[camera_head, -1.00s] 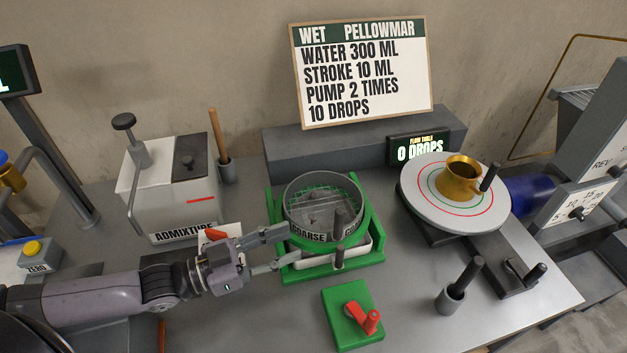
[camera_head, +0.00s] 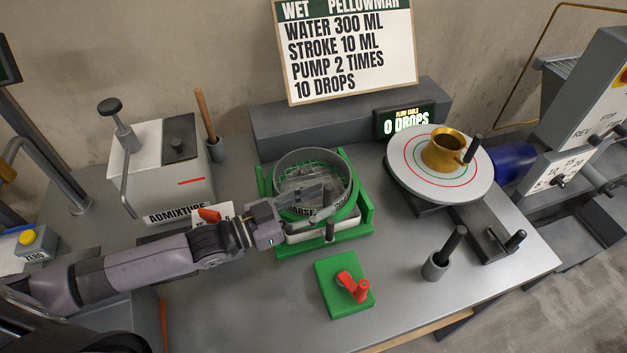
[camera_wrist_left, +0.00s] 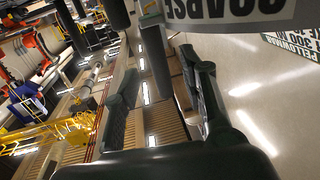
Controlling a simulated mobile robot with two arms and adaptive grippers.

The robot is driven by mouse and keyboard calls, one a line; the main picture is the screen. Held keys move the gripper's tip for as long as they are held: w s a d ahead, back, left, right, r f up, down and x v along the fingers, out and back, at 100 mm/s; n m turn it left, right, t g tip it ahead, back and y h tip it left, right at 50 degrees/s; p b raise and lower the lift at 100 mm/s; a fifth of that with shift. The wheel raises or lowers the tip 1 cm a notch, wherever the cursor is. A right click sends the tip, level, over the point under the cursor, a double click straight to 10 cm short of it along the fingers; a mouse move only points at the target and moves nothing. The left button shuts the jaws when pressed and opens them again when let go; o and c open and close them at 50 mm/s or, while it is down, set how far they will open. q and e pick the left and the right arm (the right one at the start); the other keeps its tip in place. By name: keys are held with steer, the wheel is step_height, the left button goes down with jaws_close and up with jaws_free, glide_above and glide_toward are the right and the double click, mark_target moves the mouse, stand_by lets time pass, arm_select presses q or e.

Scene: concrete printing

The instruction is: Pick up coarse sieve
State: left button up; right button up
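The coarse sieve (camera_head: 331,163) is a grey ring with a mesh and a COARSE label. It sits in the green stand (camera_head: 366,208) at the middle of the bench, in the head view. My left gripper (camera_head: 320,203) is at the sieve's front left side, its fingers overlapping the label and hiding part of it. In the left wrist view the fingers (camera_wrist_left: 160,100) are spread apart, with a dark grey post visible between them. The sieve's labelled wall (camera_wrist_left: 228,8) shows upside down at the top, beyond the fingertips. I cannot tell whether the fingers touch the sieve. My right gripper is not in view.
A green block with a red lever (camera_head: 345,287) stands in front of the stand. The admixture box (camera_head: 160,170) is at left. The flow table (camera_head: 440,185) with a brass cup (camera_head: 441,152) is at right. A grey holder (camera_head: 437,265) stands at front right.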

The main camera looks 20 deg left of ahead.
arm_select(q)
steer(key=shift+x, duration=1.5)
steer(key=shift+a, duration=0.1)
steer(key=shift+c, duration=0.4)
jaws_close()
steer(key=shift+r, duration=0.1)
